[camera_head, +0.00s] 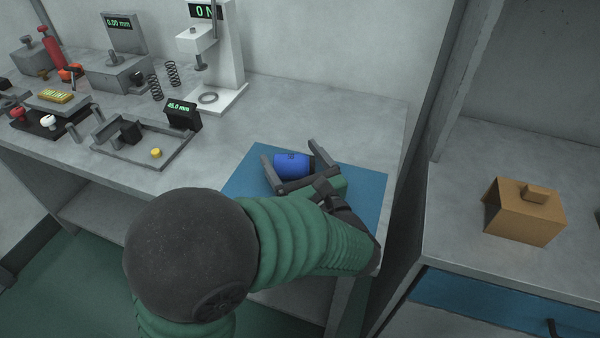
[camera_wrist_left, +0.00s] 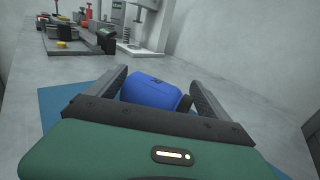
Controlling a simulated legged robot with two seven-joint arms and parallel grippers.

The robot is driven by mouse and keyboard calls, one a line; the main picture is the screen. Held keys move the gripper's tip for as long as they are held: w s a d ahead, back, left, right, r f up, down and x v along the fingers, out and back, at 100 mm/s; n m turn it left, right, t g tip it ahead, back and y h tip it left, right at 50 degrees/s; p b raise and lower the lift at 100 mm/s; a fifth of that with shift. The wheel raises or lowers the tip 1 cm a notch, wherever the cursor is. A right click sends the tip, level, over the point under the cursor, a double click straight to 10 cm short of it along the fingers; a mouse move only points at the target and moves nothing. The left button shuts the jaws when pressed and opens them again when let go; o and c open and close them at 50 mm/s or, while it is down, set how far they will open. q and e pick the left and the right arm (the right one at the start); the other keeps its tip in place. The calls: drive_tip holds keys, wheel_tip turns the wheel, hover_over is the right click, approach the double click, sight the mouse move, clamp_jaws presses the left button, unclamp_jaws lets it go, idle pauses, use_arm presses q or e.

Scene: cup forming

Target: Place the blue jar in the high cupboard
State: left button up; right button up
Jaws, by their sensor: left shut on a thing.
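The blue jar (camera_head: 291,166) lies on its side over the blue mat (camera_head: 354,168) on the workbench, with a dark band at its right end. My left gripper (camera_head: 288,160) is around it, one finger on each side, and is shut on it. In the left wrist view the jar (camera_wrist_left: 152,92) sits between the two fingers of the gripper (camera_wrist_left: 160,88). I cannot tell whether the jar touches the mat. My right gripper and the high cupboard are not in view.
A small display reading 45.0 mm (camera_head: 182,115) and a grey frame tray (camera_head: 178,150) stand left of the mat. A white test stand (camera_head: 228,75) and springs (camera_head: 172,74) are behind. A brown box (camera_head: 522,222) sits on the separate right-hand counter.

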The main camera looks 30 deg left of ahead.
use_arm(q)
drive_tip(key=shift+c, duration=1.3)
drive_tip(key=shift+d, duration=0.1)
drive_tip(key=shift+r, duration=0.25)
wheel_tip(320, 180, up, 27)
drive_tip(key=p, duration=1.2)
drive_tip(key=shift+r, duration=0.2)
